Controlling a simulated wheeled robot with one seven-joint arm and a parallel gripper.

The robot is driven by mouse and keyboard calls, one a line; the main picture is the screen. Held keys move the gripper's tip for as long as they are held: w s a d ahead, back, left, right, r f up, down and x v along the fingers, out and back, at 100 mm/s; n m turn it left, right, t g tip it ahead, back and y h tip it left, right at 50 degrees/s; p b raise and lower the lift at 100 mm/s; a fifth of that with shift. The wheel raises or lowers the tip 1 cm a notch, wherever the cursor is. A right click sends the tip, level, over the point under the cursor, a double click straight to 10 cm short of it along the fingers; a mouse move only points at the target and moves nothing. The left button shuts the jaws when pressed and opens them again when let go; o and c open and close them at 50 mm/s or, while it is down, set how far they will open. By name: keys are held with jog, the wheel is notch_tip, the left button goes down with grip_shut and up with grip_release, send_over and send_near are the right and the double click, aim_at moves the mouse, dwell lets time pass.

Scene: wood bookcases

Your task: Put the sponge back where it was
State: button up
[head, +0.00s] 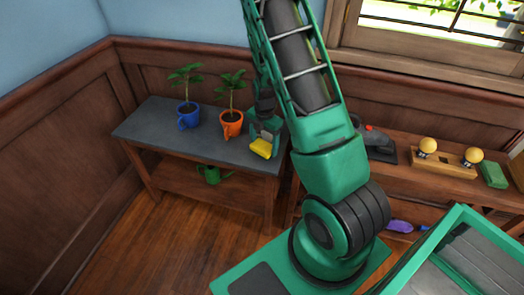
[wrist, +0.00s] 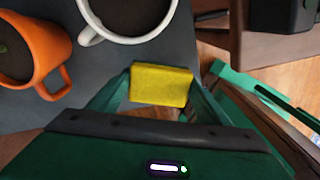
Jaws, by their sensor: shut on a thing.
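The yellow sponge (head: 261,148) is in my gripper (head: 264,138), over the front right part of the grey-topped table (head: 160,128). In the wrist view the sponge (wrist: 160,86) sits between the two green fingers (wrist: 160,98), which are closed on its sides. I cannot tell whether its underside touches the tabletop. My arm hides the right end of the table in the head view.
An orange mug with a plant (head: 231,124) and a blue one (head: 188,115) stand left of my gripper. A white mug (wrist: 128,25) is close beyond the sponge. A wooden bench (head: 420,185) at right carries a bulb holder (head: 447,160) and a green block (head: 494,174).

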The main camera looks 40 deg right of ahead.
aim_at(264, 145)
jog(key=shift+f, duration=1.5)
jog(key=o, duration=1.1)
jog(key=shift+f, duration=0.1)
